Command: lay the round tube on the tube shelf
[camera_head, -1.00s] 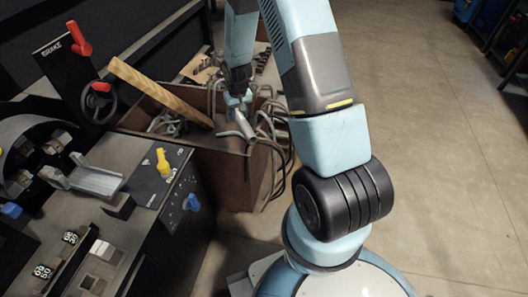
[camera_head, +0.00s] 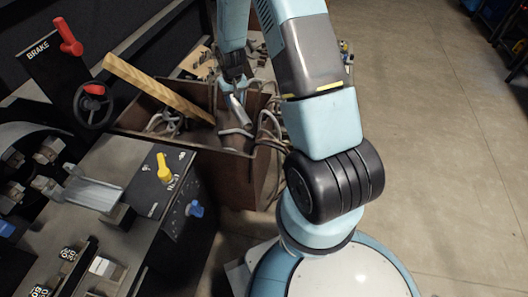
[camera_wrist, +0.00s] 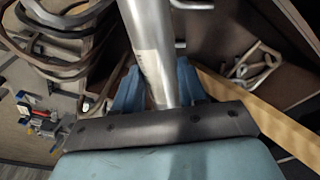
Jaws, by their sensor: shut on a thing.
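The round tube (camera_head: 239,108) is a smooth silver-grey cylinder. My gripper (camera_head: 235,83) is shut on it above the open brown crate (camera_head: 217,164) in the head view. The tube tilts, with its lower end toward the camera. In the wrist view the tube (camera_wrist: 151,40) runs up out of the picture between the blue fingers of my gripper (camera_wrist: 157,70). Its far end is cut off there. A pale grey metal tray (camera_head: 95,193) lies on the machine at left; I cannot tell whether it is the tube shelf.
A long wooden bar (camera_head: 155,88) leans across the crate, left of my gripper. Bent grey pipes (camera_head: 268,128) hang over the crate's right side. The machine at left has a yellow lever (camera_head: 164,168), a blue knob (camera_head: 194,209) and a handwheel (camera_head: 93,106). The floor at right is clear.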

